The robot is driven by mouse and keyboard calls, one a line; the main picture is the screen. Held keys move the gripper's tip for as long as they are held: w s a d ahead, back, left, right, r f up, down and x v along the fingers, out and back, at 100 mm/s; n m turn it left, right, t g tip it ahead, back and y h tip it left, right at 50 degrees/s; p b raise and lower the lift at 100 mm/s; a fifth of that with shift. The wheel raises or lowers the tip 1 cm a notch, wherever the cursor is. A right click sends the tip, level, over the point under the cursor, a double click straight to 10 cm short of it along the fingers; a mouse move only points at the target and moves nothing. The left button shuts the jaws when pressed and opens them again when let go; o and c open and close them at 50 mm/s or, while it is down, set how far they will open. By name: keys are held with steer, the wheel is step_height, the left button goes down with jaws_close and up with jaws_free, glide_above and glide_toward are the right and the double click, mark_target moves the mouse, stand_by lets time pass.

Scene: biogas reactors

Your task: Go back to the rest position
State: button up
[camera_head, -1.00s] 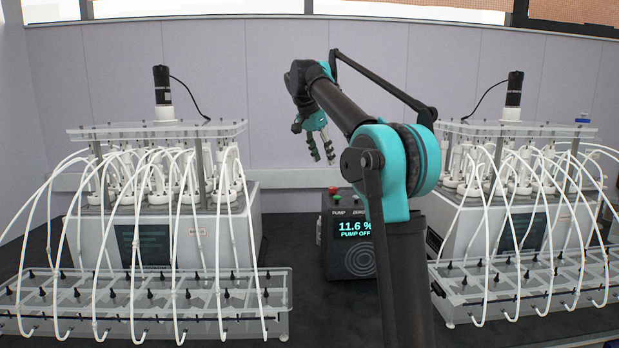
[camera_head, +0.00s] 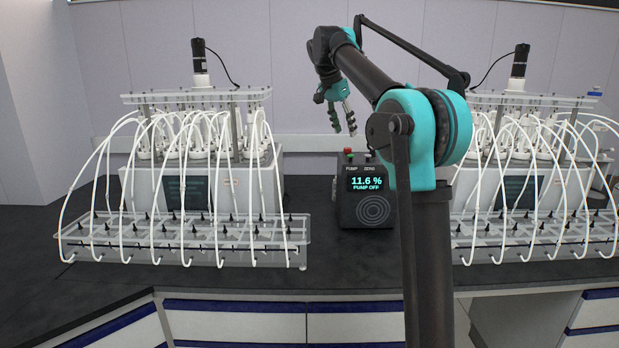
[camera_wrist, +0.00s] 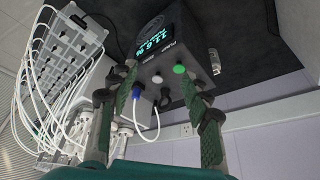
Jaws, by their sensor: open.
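My gripper (camera_head: 342,117) hangs in the air above the dark pump box (camera_head: 366,208), its fingers pointing down. It is open and empty. In the wrist view its two fingers (camera_wrist: 160,125) stand apart, with the pump box (camera_wrist: 150,72) beyond them. The box's screen (camera_head: 367,184) reads 11.6 % and PUMP OFF. A red button (camera_head: 348,151) sits on top of the box. In the wrist view a white button (camera_wrist: 157,79) and a green button (camera_wrist: 179,69) show.
A biogas reactor unit (camera_head: 203,180) with many white tubes stands left of the box, and a similar one (camera_head: 525,182) stands right, partly behind my arm. Clear racks stand before them. The dark bench top (camera_head: 350,270) is bare in front of the box. White drawers (camera_head: 235,322) lie below.

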steer(key=s+d+f+n+y, duration=0.1)
steer(key=s+d+f+n, duration=0.1)
steer(key=s+f, duration=0.6)
steer(key=s+d+f+n+y, duration=0.1)
steer(key=s+d+f+n, duration=0.2)
steer(key=s+f, duration=0.6)
steer(key=s+d+f+n+t, duration=0.1)
steer(key=s+f, duration=0.7)
steer(key=f, duration=0.9)
steer(key=shift+s+d+f+n+y, duration=0.1)
steer(key=shift+s+d+n+y, duration=0.1)
steer(key=shift+d+n, duration=0.3)
steer(key=shift+s+d+n+y, duration=0.2)
steer(key=shift+d+n, duration=0.2)
steer(key=shift+n, duration=0.1)
steer(key=s+f+n, duration=0.2)
steer(key=s+f, duration=0.7)
steer(key=s, duration=0.3)
steer(key=shift+f+y, duration=0.3)
steer(key=shift+f, duration=0.05)
steer(key=shift+s+d, duration=0.1)
